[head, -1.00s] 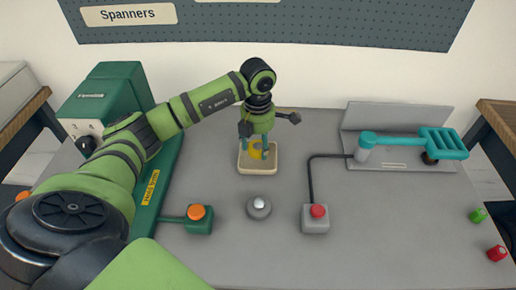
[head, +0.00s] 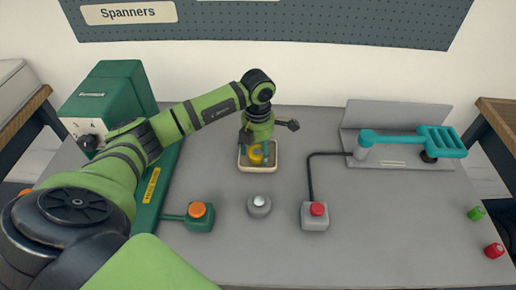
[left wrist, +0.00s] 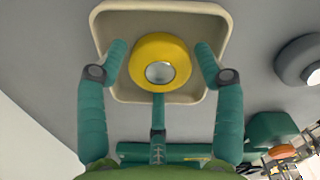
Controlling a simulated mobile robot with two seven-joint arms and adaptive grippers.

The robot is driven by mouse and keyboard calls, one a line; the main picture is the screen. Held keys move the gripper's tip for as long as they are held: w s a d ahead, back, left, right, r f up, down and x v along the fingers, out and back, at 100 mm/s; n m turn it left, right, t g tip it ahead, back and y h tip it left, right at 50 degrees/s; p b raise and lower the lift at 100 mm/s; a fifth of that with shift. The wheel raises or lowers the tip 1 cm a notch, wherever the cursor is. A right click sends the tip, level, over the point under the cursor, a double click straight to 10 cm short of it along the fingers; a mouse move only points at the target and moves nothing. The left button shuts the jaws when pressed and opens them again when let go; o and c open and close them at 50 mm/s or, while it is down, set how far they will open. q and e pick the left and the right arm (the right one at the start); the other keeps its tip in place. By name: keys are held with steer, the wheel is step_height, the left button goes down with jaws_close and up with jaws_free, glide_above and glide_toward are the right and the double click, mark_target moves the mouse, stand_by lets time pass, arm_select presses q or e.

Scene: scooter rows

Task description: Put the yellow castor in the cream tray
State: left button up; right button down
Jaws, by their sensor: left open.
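The yellow castor (head: 256,155) is over or in the cream tray (head: 262,169) in the head view; it is a round yellow ring with a silver centre. In the left wrist view the castor (left wrist: 160,61) lies within the outline of the tray (left wrist: 222,16). My left gripper (head: 256,150) is open above the tray, pointing down. In the left wrist view its teal fingers (left wrist: 160,50) stand on either side of the castor, with a gap visible on both sides. My right gripper is not in view.
A grey knob with a silver top (head: 259,205) stands in front of the tray. A green box with an orange button (head: 199,214) and a grey box with a red button (head: 317,214) flank it. A teal-handled device (head: 412,142) is at right. Green (head: 477,213) and red (head: 494,250) castors lie far right.

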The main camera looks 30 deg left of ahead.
mark_target(258, 151)
arm_select(q)
steer(key=shift+r, duration=0.4)
step_height(258, 151, up, 11)
steer(key=b, duration=0.2)
steer(key=shift+r, duration=0.2)
